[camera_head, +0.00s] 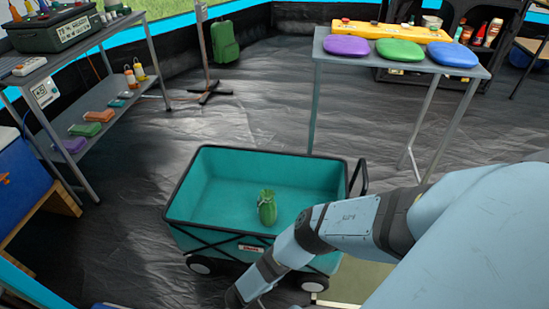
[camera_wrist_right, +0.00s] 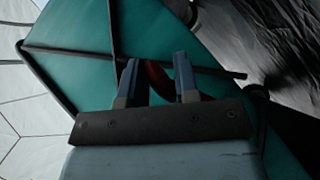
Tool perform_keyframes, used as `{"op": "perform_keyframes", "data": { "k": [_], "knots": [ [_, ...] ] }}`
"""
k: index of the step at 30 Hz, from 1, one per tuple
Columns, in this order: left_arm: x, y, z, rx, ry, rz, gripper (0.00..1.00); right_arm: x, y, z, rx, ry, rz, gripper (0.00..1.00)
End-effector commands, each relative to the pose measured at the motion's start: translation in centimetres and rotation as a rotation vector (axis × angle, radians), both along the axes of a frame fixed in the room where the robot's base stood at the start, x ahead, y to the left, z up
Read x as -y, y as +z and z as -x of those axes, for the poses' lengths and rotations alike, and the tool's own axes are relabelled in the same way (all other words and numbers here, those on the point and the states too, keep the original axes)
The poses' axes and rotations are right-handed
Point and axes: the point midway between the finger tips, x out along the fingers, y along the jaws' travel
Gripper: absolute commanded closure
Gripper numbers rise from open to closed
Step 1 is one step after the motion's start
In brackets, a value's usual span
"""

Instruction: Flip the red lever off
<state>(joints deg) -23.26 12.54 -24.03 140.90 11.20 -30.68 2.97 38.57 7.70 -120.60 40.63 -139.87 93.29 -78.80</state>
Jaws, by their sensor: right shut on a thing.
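My right gripper (camera_wrist_right: 156,62) shows in the right wrist view with its two fingers around a dark red, rounded thing (camera_wrist_right: 157,82). It is shut on this thing, which is in shadow and partly hidden by the fingers. I cannot tell whether it is the red lever. The teal side of the wagon lies behind the fingers. In the head view my right arm reaches down from the right across the wagon's front right corner, with its end low at the bottom edge. The fingers cannot be made out there. My left gripper is not in view.
A teal wagon (camera_head: 228,165) with a green sack (camera_head: 267,208) inside stands in the middle. A grey table (camera_head: 400,66) with purple, green and blue cushions and a yellow box (camera_head: 385,31) is behind it. Shelves (camera_head: 75,125) stand at left. Dark floor between is clear.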

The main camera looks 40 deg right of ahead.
Motion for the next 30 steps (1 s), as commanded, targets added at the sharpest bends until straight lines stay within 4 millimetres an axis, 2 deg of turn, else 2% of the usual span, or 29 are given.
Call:
{"op": "perform_keyframes", "data": {
  "k": [9, 10, 11, 21, 30],
  "knots": [
    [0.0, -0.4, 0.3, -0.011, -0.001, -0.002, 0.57, 0.2, 0.2, -0.3, 0.008, -0.002, 0.005, 1.00],
    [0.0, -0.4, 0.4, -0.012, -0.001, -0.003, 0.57, 0.2, 0.2, -0.3, 0.008, -0.002, 0.005, 0.67],
    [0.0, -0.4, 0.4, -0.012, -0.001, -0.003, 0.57, 0.2, 0.2, -0.3, 0.007, -0.001, 0.005, 0.60],
    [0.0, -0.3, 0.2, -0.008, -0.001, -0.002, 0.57, 0.1, 0.2, -0.4, 0.007, -0.001, 0.005, 0.60],
    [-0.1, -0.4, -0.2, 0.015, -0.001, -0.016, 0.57, -2.1, 0.0, -0.4, 0.005, 0.001, 0.001, 0.60]
  ]
}}
